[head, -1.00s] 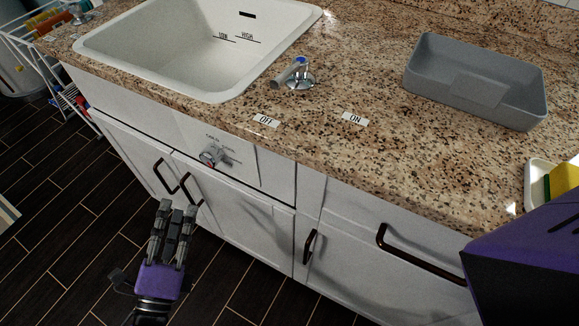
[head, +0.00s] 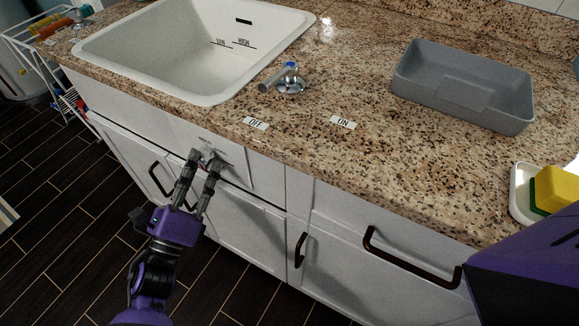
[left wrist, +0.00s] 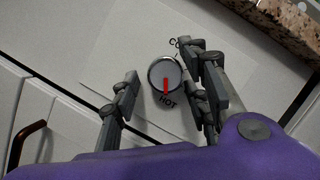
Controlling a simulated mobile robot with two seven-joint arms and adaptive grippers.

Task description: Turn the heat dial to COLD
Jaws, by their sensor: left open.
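The heat dial (left wrist: 165,73) is a round silver-rimmed knob on the white cabinet front. In the left wrist view its red mark points down toward the HOT label (left wrist: 168,101), and a partly hidden label starting "CO" (left wrist: 176,44) is above it. My left gripper (head: 204,158) is open, with its fingertips at the dial's panel below the sink edge. In the left wrist view its fingers (left wrist: 160,75) are on either side of the dial; I cannot tell whether they touch it. In the head view the fingers largely hide the dial.
A faucet lever (head: 289,80) stands on the granite counter (head: 330,170) behind OFF and ON labels. A white sink (head: 150,50) is at left and a grey tub (head: 462,85) at right. Dark cabinet handles (head: 410,262) stick out below. A yellow sponge (head: 558,186) lies at far right.

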